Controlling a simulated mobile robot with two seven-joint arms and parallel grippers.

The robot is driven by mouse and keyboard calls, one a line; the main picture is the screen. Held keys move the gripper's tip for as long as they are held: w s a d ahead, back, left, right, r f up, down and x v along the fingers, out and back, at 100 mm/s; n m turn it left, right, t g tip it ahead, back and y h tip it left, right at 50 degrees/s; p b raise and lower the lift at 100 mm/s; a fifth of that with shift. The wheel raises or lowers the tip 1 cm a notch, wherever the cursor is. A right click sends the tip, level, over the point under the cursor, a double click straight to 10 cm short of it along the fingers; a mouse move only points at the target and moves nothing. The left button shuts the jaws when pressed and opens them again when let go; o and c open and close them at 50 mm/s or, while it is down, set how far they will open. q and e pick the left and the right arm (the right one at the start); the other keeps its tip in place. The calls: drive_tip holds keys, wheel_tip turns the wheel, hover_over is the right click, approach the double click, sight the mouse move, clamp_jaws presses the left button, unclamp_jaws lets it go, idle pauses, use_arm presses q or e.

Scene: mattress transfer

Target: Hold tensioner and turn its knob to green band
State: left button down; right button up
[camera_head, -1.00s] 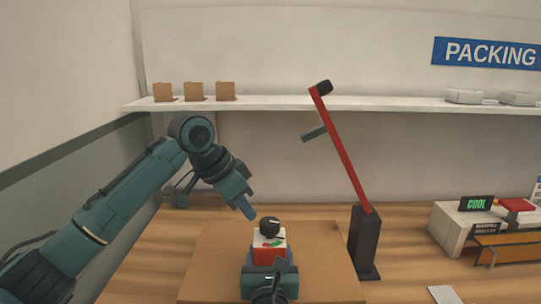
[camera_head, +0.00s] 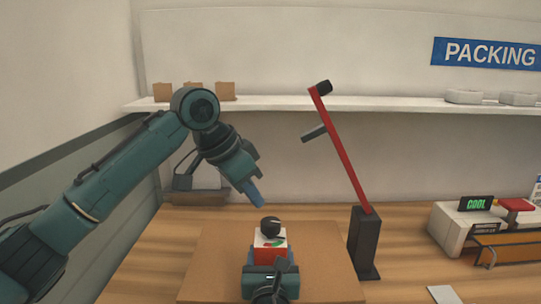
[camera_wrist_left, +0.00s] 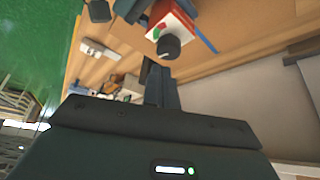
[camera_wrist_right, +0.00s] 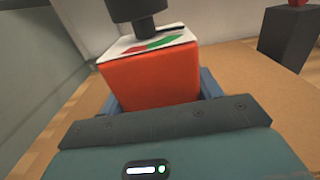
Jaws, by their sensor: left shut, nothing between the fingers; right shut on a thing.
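The tensioner (camera_head: 270,255) is a red box with a white top plate bearing red and green bands and a black knob (camera_head: 270,225). It stands on the brown board (camera_head: 215,262). It also shows in the right wrist view (camera_wrist_right: 150,85), where the right gripper's blue fingers flank it. My right gripper (camera_head: 270,268) is shut on the tensioner. My left gripper (camera_head: 257,200) is shut and empty, just above and left of the knob, apart from it. In the left wrist view the knob (camera_wrist_left: 168,46) lies beyond the fingertips. The pointer's exact position is too small to tell.
A black post with a red arm (camera_head: 345,155) stands right of the board. A white machine with a COOL display (camera_head: 465,222) is at the right. A shelf (camera_head: 290,103) with several small boxes runs along the back wall. A white card (camera_head: 444,294) lies front right.

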use_arm(q)
drive_tip(key=shift+f, duration=3.4)
drive_tip(key=shift+w+d, duration=0.15)
drive_tip(key=shift+w, duration=0.2)
drive_tip(key=shift+w+a, duration=0.55)
drive_tip(key=shift+w, duration=0.5)
drive_tip(key=shift+s+a, duration=0.1)
drive_tip(key=shift+a, duration=0.1)
approach(263, 233)
drive_tip(key=shift+w+d+r, duration=0.2)
drive_tip(key=shift+w, duration=0.55)
drive_tip(key=shift+w+d+r, duration=0.2)
drive_tip(key=shift+w, duration=0.5)
